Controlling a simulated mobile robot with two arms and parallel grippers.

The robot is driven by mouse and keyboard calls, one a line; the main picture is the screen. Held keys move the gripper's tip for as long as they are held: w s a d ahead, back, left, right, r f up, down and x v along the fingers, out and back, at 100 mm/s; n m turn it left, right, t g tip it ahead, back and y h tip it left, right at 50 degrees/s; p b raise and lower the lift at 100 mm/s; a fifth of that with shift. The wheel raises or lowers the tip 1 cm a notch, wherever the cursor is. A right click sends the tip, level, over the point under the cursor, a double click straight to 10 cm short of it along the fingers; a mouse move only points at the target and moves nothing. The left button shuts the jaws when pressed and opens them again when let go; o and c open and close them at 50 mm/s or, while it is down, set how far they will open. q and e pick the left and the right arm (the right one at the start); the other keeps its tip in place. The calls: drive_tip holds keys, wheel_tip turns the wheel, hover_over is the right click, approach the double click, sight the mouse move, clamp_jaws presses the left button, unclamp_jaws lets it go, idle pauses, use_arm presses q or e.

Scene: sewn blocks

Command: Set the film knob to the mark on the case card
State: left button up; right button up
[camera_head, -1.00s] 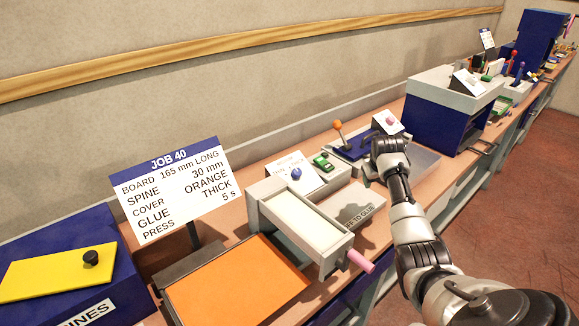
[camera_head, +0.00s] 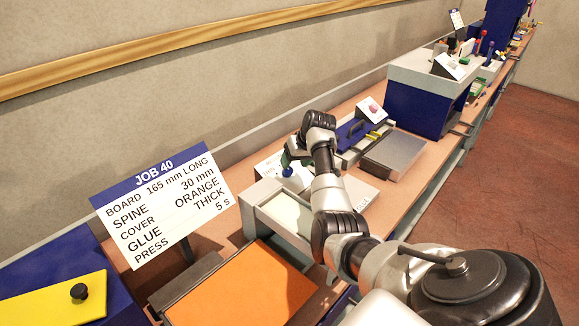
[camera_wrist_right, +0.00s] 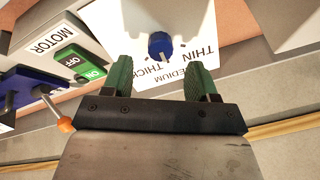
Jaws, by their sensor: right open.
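The case card (camera_head: 163,203), headed JOB 40, stands at the left and reads GLUE THICK. The blue film knob (camera_head: 287,171) is on a white dial plate beyond the glue machine. In the right wrist view the blue knob (camera_wrist_right: 160,45) shows upside down with a pale line on its lower part. The dial plate (camera_wrist_right: 205,22) around it is lettered THIN, MEDIUM and THICK, partly hidden by my fingers. My right gripper (camera_wrist_right: 161,78) is open, its green fingers to either side of and short of the knob, not touching it. My left gripper is out of view.
A MOTOR box with a green ON/OFF switch (camera_wrist_right: 80,62) and an orange-tipped lever (camera_wrist_right: 64,124) are beside the dial. The glue machine (camera_head: 285,215) and an orange sheet (camera_head: 240,288) lie nearer. A pink knob (camera_head: 373,108) stands farther along the bench.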

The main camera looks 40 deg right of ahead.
sight(289, 169)
drive_tip(key=x, duration=0.4)
drive_tip(key=shift+w+r, duration=0.1)
drive_tip(key=shift+f, duration=0.3)
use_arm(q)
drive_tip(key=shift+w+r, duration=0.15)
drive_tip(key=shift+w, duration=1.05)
use_arm(e)
drive_tip(key=shift+w, duration=0.1)
drive_tip(key=shift+c, duration=0.8)
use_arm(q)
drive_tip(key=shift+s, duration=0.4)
use_arm(e)
drive_tip(key=c, duration=0.8)
